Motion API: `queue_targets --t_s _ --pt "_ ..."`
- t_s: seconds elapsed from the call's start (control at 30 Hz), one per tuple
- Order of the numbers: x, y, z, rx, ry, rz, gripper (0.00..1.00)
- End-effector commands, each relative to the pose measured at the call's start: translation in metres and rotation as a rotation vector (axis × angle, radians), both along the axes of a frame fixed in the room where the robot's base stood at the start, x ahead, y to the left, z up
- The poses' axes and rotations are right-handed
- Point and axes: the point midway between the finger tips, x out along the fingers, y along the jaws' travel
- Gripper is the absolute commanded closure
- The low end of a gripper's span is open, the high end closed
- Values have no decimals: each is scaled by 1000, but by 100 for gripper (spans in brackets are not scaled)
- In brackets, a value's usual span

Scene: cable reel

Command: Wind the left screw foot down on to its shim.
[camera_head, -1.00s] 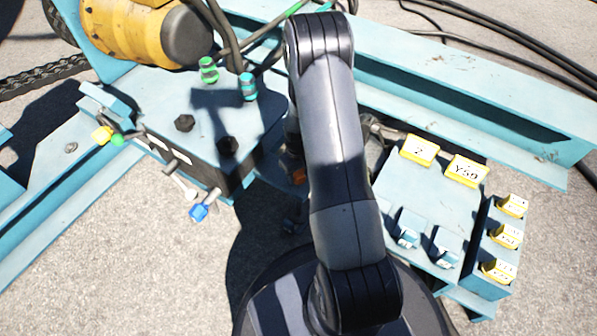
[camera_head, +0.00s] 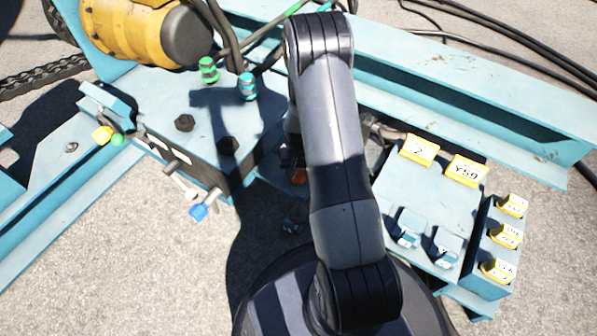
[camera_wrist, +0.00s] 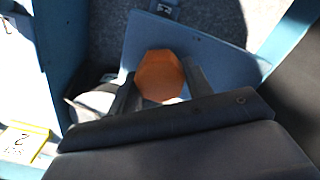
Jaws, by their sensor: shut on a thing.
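An orange hexagonal head (camera_wrist: 160,76), seemingly the screw foot's top, stands at a blue steel plate (camera_wrist: 215,62) in the wrist view. My gripper (camera_wrist: 163,86) is shut on it, one dark finger on each side. In the head view the orange head (camera_head: 299,176) shows as a small patch beside my arm, and my gripper is mostly hidden by the arm. A small bluish piece (camera_wrist: 165,9) lies beyond the plate at the top of the wrist view; I cannot tell if it is the shim. The foot's lower end is hidden.
A blue box with a dark front and coloured levers (camera_head: 198,212) stands to the left. A blue rack with yellow tags (camera_head: 419,150) stands close to the right of my arm. A blue beam (camera_head: 465,85) runs behind. Open ground lies at front left.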

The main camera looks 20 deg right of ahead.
Motion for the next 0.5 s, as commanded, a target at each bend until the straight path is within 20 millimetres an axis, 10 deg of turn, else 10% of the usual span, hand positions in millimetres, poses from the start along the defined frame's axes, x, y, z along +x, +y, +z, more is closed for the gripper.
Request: queue_targets --t_s 0.37,0.4,0.5 --pt "0 0 0 0 0 -5 75" --pt "0 0 0 0 0 -5 51" --pt "0 0 0 0 0 -4 43"
